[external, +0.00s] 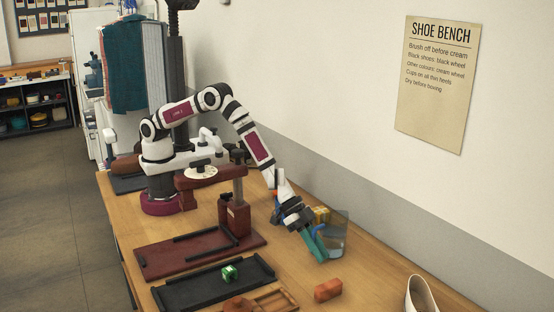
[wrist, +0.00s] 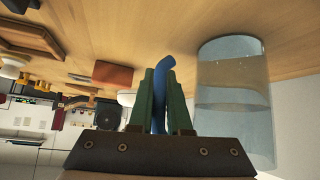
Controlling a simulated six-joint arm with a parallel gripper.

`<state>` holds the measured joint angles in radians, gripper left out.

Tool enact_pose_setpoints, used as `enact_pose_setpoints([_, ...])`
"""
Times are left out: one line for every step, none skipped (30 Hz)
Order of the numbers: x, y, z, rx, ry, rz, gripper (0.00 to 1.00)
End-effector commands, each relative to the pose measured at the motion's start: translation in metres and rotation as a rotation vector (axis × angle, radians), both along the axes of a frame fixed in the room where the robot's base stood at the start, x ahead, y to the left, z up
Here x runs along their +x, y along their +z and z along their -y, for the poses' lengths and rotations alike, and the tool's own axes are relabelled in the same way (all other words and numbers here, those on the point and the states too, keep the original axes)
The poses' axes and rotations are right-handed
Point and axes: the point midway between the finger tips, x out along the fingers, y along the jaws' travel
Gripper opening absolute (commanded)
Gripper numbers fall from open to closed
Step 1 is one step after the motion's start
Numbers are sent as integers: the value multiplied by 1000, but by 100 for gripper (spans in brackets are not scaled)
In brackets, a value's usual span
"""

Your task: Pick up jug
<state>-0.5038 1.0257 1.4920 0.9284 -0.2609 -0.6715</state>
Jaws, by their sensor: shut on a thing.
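The jug (external: 338,238) is a clear, bluish see-through cylinder with a blue handle, at the right of my gripper on the bench in the external view. In the wrist view the jug (wrist: 233,95) fills the right side, and its blue handle (wrist: 163,66) stands between my green fingers. My gripper (external: 316,246) points down beside the jug. In the wrist view my gripper (wrist: 162,92) is shut on the handle, with a finger on each side. The jug looks roughly upright. I cannot tell whether its base touches the bench.
An orange block (external: 328,290) lies in front of the jug. A pale shoe (external: 420,296) is at the front right. A yellow item (external: 321,213) is behind.

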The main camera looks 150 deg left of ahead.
Motion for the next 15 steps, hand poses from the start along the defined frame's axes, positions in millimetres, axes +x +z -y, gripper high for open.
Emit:
enact_pose_setpoints([0,1,0,1,-1,1,0])
enact_pose_setpoints([0,1,0,1,-1,2,0])
enact_pose_setpoints([0,2,0,1,-1,2,0])
enact_pose_setpoints([0,3,0,1,-1,2,0])
enact_pose_setpoints([1,5,0,1,-1,2,0])
enact_pose_setpoints([1,7,0,1,-1,2,0])
enact_pose_setpoints([1,9,0,1,-2,2,0])
enact_pose_setpoints([1,11,0,1,-1,2,0])
enact_pose_setpoints([1,15,0,2,-1,2,0])
enact_pose_setpoints([1,18,0,2,-1,2,0])
enact_pose_setpoints([1,21,0,3,-1,2,0])
enact_pose_setpoints([1,25,0,3,-2,1,0])
enact_pose_setpoints([1,29,0,3,-2,2,0])
enact_pose_setpoints([1,32,0,2,-3,3,0])
enact_pose_setpoints([1,37,0,2,-2,3,0])
